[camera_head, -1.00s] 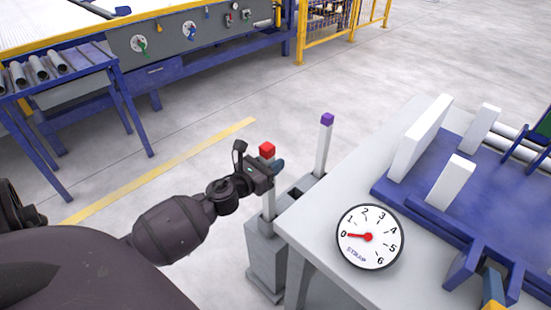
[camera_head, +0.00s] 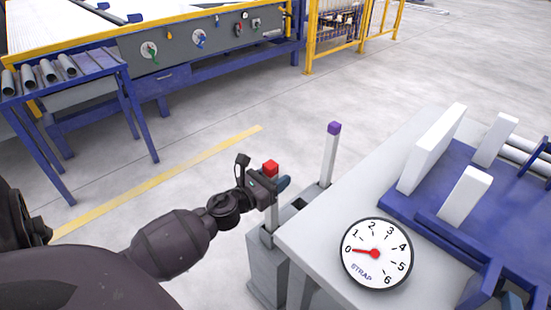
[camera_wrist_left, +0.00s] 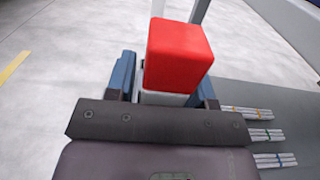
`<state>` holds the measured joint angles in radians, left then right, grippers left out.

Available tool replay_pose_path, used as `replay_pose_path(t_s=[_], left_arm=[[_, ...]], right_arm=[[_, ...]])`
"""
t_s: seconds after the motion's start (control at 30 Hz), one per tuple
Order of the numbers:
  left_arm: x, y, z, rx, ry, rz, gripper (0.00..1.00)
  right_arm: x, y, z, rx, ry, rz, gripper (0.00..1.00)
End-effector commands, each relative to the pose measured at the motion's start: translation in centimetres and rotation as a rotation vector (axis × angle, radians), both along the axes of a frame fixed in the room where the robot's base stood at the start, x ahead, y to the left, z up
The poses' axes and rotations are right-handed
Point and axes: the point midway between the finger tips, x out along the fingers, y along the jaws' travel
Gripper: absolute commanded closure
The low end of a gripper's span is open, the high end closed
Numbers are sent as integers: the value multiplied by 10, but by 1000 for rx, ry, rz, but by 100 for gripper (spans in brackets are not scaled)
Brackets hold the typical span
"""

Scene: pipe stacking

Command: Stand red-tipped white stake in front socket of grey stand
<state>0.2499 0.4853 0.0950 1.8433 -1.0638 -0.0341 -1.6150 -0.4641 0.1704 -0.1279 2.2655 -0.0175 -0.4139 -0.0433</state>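The white stake with a red tip (camera_head: 270,168) is upright, its lower end in the front socket of the grey stand (camera_head: 266,268). My left gripper (camera_head: 274,186) is around the stake just below the red tip. In the left wrist view, the red tip (camera_wrist_left: 178,55) rises between the two blue fingers, with a narrow gap at the left finger; the fingers look open. The red tip hides part of the right finger. A purple-tipped white stake (camera_head: 330,155) stands upright at the stand's rear. My right gripper is not in view.
A grey table (camera_head: 320,235) stands close to the right of the stand and hides part of it. It carries a dial (camera_head: 377,254) and a blue fixture (camera_head: 425,215) with white blocks. Open floor lies left of the stand.

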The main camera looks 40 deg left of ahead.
Motion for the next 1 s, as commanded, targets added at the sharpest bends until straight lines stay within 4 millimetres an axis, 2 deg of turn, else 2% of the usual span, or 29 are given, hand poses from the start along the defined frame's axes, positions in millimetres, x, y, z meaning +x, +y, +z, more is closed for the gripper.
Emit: replay_pose_path(t_s=[0.1, 0.47, 0.57, 1.0], left_arm=[[0, 0, 0, 0, 1, 0, 39], [-7, 1, -2, -1, 4, 0, 39], [-19, 1, -3, -3, 5, 0, 39], [-92, 7, -3, -3, 4, 2, 39]], right_arm=[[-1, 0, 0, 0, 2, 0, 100], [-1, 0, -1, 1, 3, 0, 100], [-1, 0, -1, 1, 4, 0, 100], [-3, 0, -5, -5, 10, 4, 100]])
